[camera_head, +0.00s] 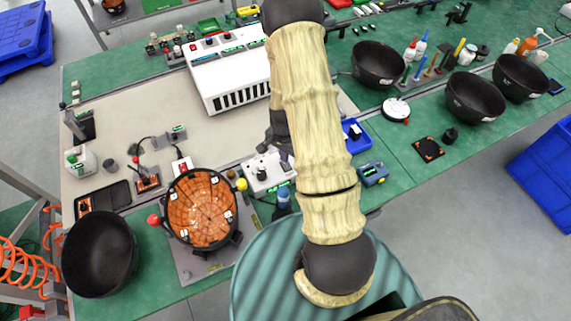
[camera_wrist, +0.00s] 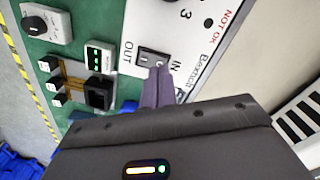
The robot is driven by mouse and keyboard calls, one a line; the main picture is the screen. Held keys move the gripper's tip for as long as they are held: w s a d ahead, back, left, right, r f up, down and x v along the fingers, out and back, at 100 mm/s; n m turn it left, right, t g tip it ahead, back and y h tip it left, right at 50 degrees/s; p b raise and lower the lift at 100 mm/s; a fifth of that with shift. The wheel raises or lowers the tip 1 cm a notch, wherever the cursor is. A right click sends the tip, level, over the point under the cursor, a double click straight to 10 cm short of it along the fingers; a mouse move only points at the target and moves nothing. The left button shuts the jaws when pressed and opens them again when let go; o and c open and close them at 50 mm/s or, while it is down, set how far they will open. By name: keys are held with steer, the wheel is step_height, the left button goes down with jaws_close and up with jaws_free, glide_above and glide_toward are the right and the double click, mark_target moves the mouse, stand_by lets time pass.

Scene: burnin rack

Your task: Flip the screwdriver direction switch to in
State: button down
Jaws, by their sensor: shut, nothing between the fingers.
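The direction switch (camera_wrist: 152,57) is a small dark rocker on a white panel (camera_wrist: 190,38) in the wrist view. The label OUT is on its left and IN on its right. The panel also reads "Bextool" and "NOT OK". My gripper (camera_wrist: 160,72) is shut and empty. Its fingertips are at the IN side of the rocker and overlap its lower edge; I cannot tell whether they press on it. Which way the rocker is tilted is not clear. In the head view my arm hides part of the bench, and the switch cannot be made out.
Left of the panel in the wrist view are a grey knob box (camera_wrist: 45,25) and a small module with green lights (camera_wrist: 99,57). In the head view, a round orange-lined fixture (camera_head: 200,205) and a black bowl (camera_head: 99,255) are at the lower left. A vented white unit (camera_head: 225,78) stands behind.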

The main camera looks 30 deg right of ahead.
steer(key=shift+f+b, duration=0.7)
steer(key=shift+f, duration=0.25)
stand_by(0.8)
steer(key=shift+r, duration=0.15)
steer(key=shift+r+p, duration=2.5)
steer(key=shift+r, duration=0.9)
steer(key=s+a+r+n+t+b, duration=0.1)
steer(key=s+a+r+n, duration=0.2)
steer(key=r, duration=0.3)
steer(key=s+a+r+n+b, duration=0.1)
steer(key=s+a+r+n, duration=0.2)
steer(key=r, duration=0.4)
steer(key=s+a+r+n+t+b, duration=0.1)
steer(key=s+a+r+n, duration=0.2)
steer(key=r+n, duration=0.3)
steer(key=shift+s+a+r+t, duration=0.15)
steer(key=shift+s+r+t, duration=0.2)
steer(key=shift+s, duration=0.35)
